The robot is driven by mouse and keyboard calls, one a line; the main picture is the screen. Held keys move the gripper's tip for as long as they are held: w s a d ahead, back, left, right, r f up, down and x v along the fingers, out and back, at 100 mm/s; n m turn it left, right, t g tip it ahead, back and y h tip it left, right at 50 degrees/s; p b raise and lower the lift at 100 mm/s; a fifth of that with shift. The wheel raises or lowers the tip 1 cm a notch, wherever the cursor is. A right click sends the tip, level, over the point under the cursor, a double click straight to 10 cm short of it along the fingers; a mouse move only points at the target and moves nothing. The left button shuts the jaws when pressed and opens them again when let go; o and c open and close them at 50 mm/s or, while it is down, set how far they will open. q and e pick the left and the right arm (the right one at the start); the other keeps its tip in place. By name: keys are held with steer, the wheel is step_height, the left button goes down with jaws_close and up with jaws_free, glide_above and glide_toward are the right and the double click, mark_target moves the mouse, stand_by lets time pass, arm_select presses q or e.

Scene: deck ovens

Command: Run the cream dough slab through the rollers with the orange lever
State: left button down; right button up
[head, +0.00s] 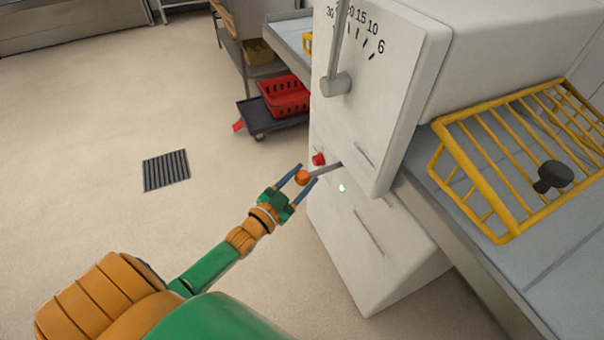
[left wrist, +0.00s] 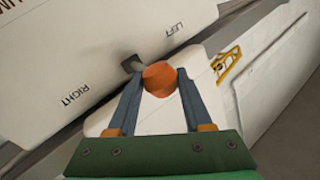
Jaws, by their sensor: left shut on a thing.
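The orange lever knob (head: 302,178) sits at the end of a short grey lever arm (head: 327,170) on the front of the white dough sheeter (head: 350,130). My left gripper (head: 305,176) has its two blue fingers on either side of the knob and is shut on it. The left wrist view shows the same orange knob (left wrist: 160,79) between the fingertips (left wrist: 158,82), with the words LEFT and RIGHT printed on the panel beside it. I see no cream dough slab in either view. My right gripper is not in view.
A yellow wire guard (head: 510,165) stands over the grey bed (head: 545,255) at right, with a black knob (head: 552,177) there. A red button (head: 318,159) is beside the lever. A red basket (head: 284,96) sits on a low cart behind. The floor at left is clear around a drain grate (head: 166,170).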

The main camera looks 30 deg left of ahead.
arm_select(q)
steer(key=shift+w+a+r, duration=0.15)
steer(key=shift+a, duration=0.05)
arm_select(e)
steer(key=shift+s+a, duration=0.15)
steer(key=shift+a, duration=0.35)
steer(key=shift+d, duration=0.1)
arm_select(q)
steer(key=c, duration=0.7)
jaws_free()
steer(key=o, duration=0.3)
steer(key=shift+o, duration=0.2)
steer(key=shift+w, duration=0.1)
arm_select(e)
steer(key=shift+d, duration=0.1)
arm_select(q)
steer(key=shift+d, duration=0.1)
steer(key=s, duration=0.4)
steer(key=s+a, duration=0.1)
steer(key=s, duration=0.2)
steer(key=shift+s, duration=0.1)
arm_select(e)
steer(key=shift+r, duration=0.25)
